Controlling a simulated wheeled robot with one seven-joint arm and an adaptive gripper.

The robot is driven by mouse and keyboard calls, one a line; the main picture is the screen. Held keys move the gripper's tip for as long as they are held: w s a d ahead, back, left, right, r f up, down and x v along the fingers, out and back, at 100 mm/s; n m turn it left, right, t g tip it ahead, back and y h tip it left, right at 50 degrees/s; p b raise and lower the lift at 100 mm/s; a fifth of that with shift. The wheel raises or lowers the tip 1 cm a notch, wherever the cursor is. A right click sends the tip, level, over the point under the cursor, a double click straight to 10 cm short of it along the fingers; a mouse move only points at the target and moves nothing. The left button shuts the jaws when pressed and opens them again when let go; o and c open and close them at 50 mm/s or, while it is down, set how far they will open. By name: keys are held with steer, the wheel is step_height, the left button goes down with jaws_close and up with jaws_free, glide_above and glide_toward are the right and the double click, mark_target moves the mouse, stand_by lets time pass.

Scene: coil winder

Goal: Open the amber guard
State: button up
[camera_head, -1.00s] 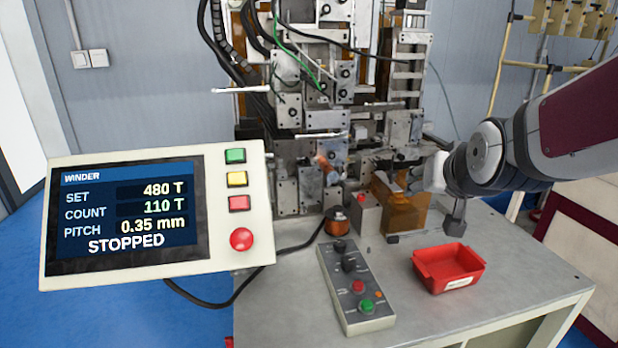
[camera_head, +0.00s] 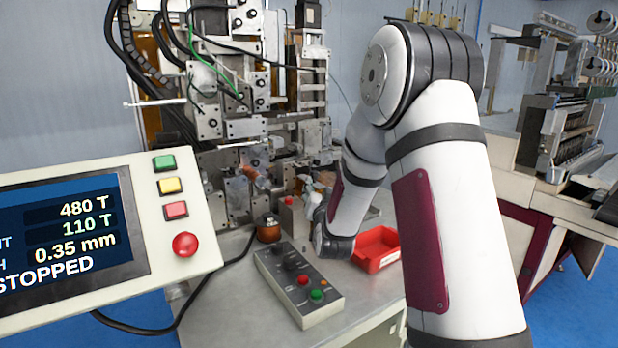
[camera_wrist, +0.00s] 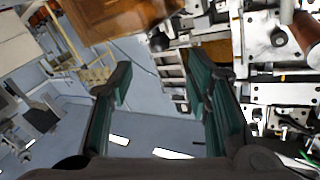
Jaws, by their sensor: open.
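In the wrist view an amber-brown panel (camera_wrist: 118,18), which looks like the amber guard, fills part of the top edge, cut off by the frame. My gripper (camera_wrist: 160,72) is open, with its two dark green fingers apart and nothing between them. The panel lies beyond the fingertips, and I see no contact. The winder (camera_head: 235,110) stands at the back of the table.
A red tray (camera_head: 376,250) and a grey button box (camera_head: 299,284) are on the table (camera_head: 345,310), close to my arm. The winder screen (camera_head: 62,235) reads STOPPED at the left. Another machine (camera_head: 567,125) stands at the far right.

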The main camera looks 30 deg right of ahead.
mark_target(315, 177)
steer(key=x, duration=1.2)
steer(key=shift+d+f, duration=0.1)
